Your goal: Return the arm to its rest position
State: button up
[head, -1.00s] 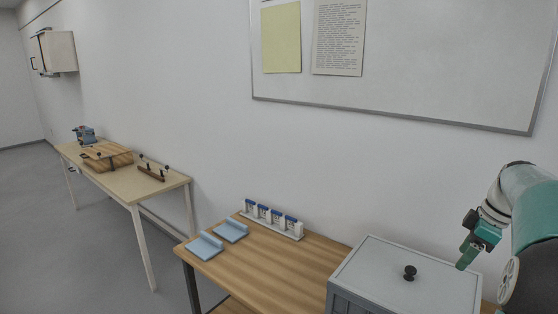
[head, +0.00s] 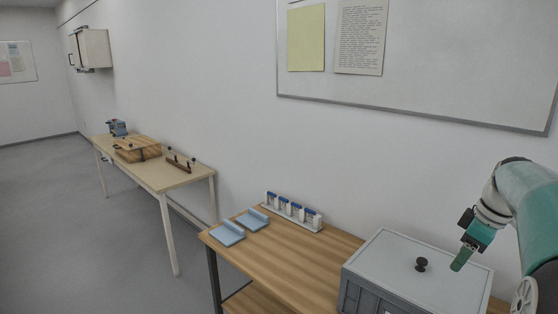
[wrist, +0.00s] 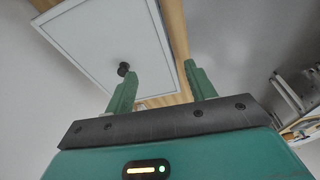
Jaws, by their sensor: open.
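My gripper (head: 461,260) is at the right of the head view, at the end of my green and white arm. It hangs above the right part of a grey box with a pale lid (head: 391,262) and a black knob (head: 421,265). In the wrist view my gripper (wrist: 160,82) shows two green fingers held apart with nothing between them. The pale lid (wrist: 85,50) and its black knob (wrist: 123,69) show beyond the left finger, apart from it.
The grey box stands on a wooden table (head: 290,262) that also holds two blue trays (head: 228,234) and a rack of blue-capped vials (head: 293,211). A second table (head: 160,178) with wooden fixtures stands farther left. Open grey floor (head: 60,220) lies at left.

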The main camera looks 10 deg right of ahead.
jog(key=s+a+r+m+t+h, duration=0.1)
jog(key=s+a+m, duration=0.1)
jog(key=a, duration=0.8)
jog(key=s+a+r+m, duration=0.1)
jog(key=a, duration=0.9)
jog(key=s+a+f+m+t, duration=0.2)
jog(key=s+a+f, duration=0.3)
jog(key=s+a, duration=0.6)
jog(key=shift+a+f+m, duration=0.4)
jog(key=shift+a+m, duration=0.5)
jog(key=shift+a, duration=0.1)
